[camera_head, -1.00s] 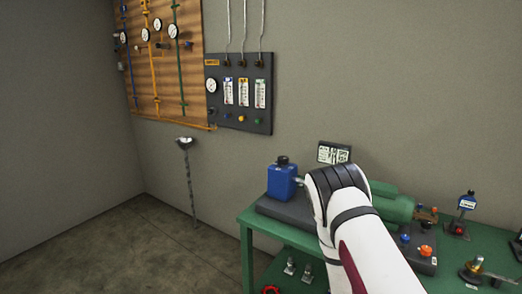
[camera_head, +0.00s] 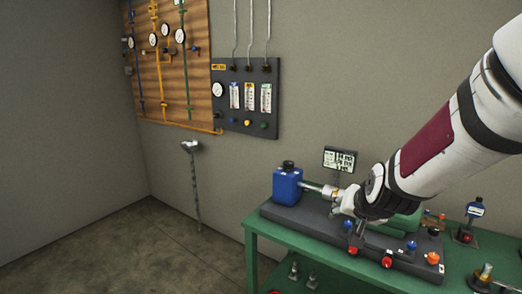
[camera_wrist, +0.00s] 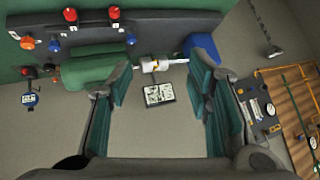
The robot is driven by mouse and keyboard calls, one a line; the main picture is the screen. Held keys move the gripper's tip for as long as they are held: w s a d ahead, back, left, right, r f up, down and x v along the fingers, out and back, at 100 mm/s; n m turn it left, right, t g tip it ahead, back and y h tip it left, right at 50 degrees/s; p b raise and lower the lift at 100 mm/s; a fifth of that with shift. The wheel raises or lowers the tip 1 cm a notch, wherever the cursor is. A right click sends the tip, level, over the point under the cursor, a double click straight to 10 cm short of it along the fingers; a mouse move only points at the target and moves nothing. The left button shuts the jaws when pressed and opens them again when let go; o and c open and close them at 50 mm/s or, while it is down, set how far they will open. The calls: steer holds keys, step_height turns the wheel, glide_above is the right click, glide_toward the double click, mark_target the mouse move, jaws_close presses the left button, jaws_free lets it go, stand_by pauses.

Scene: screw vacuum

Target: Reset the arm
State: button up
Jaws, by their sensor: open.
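My arm reaches in from the upper right in the head view, its lower end over the green bench (camera_head: 290,247). My gripper (camera_wrist: 158,80) shows in the wrist view with its two dark green fingers spread wide and nothing between them. In the head view I cannot make out the fingers. The wrist view is upside down. It shows the screw vacuum's green body (camera_wrist: 88,72), a pale metal fitting (camera_wrist: 155,65) and a blue container (camera_wrist: 203,43) beyond the fingers. The blue container (camera_head: 287,184) stands at the left end of the dark base in the head view.
A small display (camera_head: 339,159) stands behind the machine, close to the wall. Several coloured knobs, including a red one (camera_head: 386,262), line the base's front. A gauge panel (camera_head: 245,97) and a wooden pipe board (camera_head: 166,60) hang on the wall. The floor at left is clear.

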steer(key=s+a+r+n+g, duration=0.1)
steer(key=s+r, duration=0.3)
steer(key=s, duration=1)
steer(key=s+a+r+n+g, duration=0.1)
steer(key=s+r+n+g, duration=0.1)
steer(key=s, duration=1.2)
step_height(320, 180, up, 3)
steer(key=shift+f+n+g+y, duration=0.2)
steer(key=shift+n+g+y, duration=0.1)
steer(key=shift+n, duration=0.6)
steer(key=shift+d, duration=0.1)
